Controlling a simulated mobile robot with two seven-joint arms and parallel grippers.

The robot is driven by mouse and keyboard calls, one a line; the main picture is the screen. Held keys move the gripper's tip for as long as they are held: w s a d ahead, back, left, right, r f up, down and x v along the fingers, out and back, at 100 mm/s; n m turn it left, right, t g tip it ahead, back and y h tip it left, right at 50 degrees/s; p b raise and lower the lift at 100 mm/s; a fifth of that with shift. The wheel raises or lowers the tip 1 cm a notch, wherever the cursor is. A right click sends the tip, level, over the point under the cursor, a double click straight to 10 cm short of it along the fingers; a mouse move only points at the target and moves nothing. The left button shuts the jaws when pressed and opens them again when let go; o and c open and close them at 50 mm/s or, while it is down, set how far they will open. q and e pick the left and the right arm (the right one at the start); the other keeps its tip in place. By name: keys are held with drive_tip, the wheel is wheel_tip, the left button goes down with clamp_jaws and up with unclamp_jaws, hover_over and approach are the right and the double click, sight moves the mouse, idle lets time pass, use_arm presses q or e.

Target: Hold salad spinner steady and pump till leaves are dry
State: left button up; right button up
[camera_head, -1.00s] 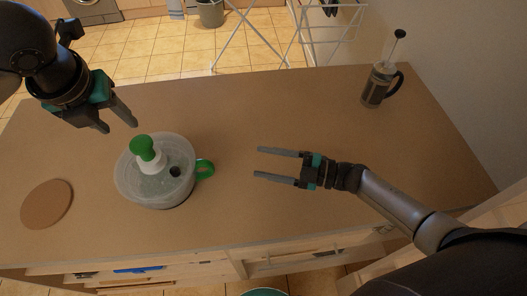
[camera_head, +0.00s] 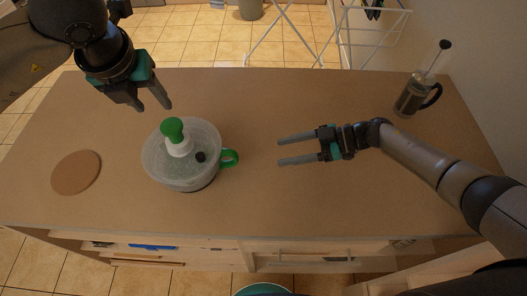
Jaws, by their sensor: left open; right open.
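The salad spinner (camera_head: 184,167) stands on the counter left of the middle, with a see-through bowl and lid. Its green pump knob (camera_head: 172,130) sits up on a white stem on the lid, and a small black button shows beside it. A green handle (camera_head: 230,158) sticks out on its right side. Leaves inside cannot be made out clearly. My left gripper (camera_head: 155,106) is open and empty, above and behind the spinner, apart from the knob. My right gripper (camera_head: 280,152) is open and empty, to the right of the green handle, with its fingers pointing left at it.
A round brown board (camera_head: 76,172) lies at the left of the counter (camera_head: 330,200). A French press (camera_head: 413,95) stands at the back right. A white drying rack (camera_head: 345,38) stands behind the counter. The counter's middle and right front are clear.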

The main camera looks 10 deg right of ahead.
sight(234, 161)
drive_tip(key=x, duration=1.5)
drive_tip(key=shift+w+a, duration=0.1)
clamp_jaws()
idle(1.1)
